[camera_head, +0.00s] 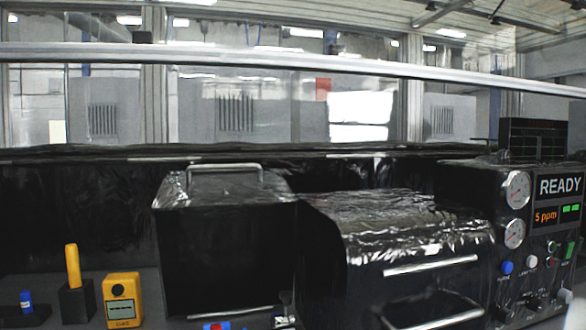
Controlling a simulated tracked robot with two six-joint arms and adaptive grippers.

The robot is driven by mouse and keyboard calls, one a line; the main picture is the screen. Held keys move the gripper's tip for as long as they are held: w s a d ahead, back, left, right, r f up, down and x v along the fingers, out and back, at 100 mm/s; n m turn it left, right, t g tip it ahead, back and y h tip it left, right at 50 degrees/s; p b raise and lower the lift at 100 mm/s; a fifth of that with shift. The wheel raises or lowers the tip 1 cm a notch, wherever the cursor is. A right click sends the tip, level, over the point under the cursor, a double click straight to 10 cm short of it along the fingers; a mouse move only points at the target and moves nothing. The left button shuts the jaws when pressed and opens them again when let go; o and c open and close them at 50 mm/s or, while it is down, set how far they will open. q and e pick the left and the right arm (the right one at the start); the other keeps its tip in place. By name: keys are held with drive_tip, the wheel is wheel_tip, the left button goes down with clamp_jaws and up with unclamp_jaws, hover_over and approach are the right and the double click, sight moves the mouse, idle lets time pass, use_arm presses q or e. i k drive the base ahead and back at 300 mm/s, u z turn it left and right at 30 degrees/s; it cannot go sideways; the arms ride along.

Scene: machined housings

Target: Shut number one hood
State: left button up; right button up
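Two black glossy housings stand side by side in the head view, and no number shows on either, so I cannot tell which is number one. The left housing (222,262) is box-shaped, with a metal bar handle (225,168) standing at its top. Its front is very dark, and I cannot tell whether it is an opening or a solid face. The right housing (390,225) has a rounded top sloping to the front, with a bright bar (430,265) across it and a curved handle (435,321) at the bottom edge. Neither of my grippers is in view.
A control panel (535,240) with two gauges, a READY display and several knobs stands at the right. A yellow handheld meter (122,300), a yellow-handled item (73,266) and a blue-topped item (26,300) stand at the lower left. A dark wall runs behind.

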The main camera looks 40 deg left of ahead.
sight(225, 236)
drive_tip(key=u, duration=0.9)
drive_tip(key=i, duration=0.15)
drive_tip(key=z, duration=2.6)
drive_tip(key=i, duration=1.3)
drive_tip(key=u, duration=1.5)
drive_tip(key=i, duration=0.2)
drive_tip(key=u, duration=1.7)
